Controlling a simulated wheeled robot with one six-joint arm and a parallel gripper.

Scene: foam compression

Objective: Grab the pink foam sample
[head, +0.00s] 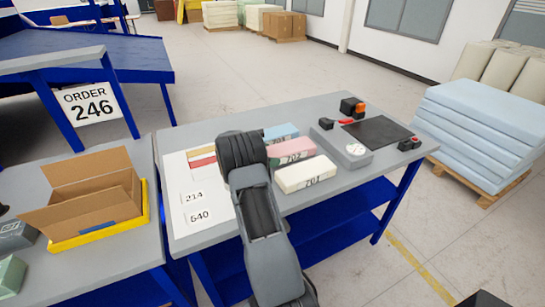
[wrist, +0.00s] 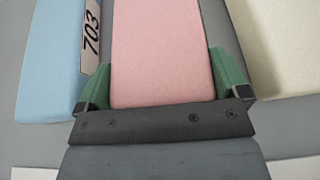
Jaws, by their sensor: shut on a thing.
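The pink foam sample (head: 294,149) lies on the grey table (head: 330,195), between a blue sample (head: 281,132) and a cream sample (head: 305,175). In the wrist view the pink foam (wrist: 162,50) runs between the two green fingers of my gripper (wrist: 162,85), which touch its sides. My gripper is shut on it. In the head view my arm hides the gripper's fingers and the left end of the sample. The blue foam (wrist: 48,60) shows on the left in the wrist view, the cream foam (wrist: 278,45) on the right.
A grey device with a round dial (head: 355,150) and a black plate (head: 378,131) stand to the right on the table. A white sheet with number cards (head: 198,206) lies left. An open cardboard box (head: 90,200) sits in a yellow tray on the left table.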

